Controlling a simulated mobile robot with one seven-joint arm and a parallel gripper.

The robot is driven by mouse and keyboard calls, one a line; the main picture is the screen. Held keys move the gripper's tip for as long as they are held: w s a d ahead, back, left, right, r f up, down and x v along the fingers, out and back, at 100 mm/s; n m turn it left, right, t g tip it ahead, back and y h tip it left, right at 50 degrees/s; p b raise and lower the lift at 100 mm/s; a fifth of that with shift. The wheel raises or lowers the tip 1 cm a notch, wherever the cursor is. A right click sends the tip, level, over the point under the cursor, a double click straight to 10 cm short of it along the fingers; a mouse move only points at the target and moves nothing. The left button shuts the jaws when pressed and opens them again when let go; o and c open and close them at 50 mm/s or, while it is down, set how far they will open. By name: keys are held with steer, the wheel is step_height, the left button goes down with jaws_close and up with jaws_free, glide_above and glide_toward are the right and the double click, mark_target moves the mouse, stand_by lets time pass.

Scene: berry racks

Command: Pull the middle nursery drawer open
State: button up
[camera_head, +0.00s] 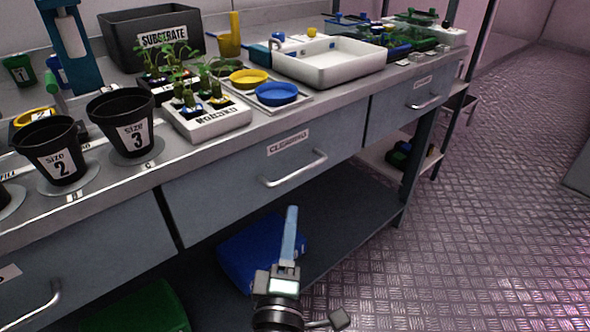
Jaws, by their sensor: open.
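The middle drawer (225,195) is a grey-blue front under the worktop, labelled "CLEANING". It looks shut, its front in line with the drawers beside it. Its handle (293,169) is a silver horizontal bar below the label. My gripper (291,212) is in front of and below the handle in the picture, pointing up towards the drawer, and appears apart from it. It is open and empty. Its light-blue fingers overlap in this view, so the gap between them is hidden.
A left drawer (85,250) and a right drawer (407,98) flank it. The worktop holds black pots (122,122), a seedling tray (212,122), a white basin (330,66) and a substrate box (112,30). Blue (235,262) and green (140,308) containers sit below. The floor at right is clear.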

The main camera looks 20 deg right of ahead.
mark_target(297, 171)
steer(key=x, duration=1.2)
steer(key=shift+w+d+r, duration=0.1)
steer(key=shift+d+r, duration=0.1)
jaws_close()
stand_by(1.0)
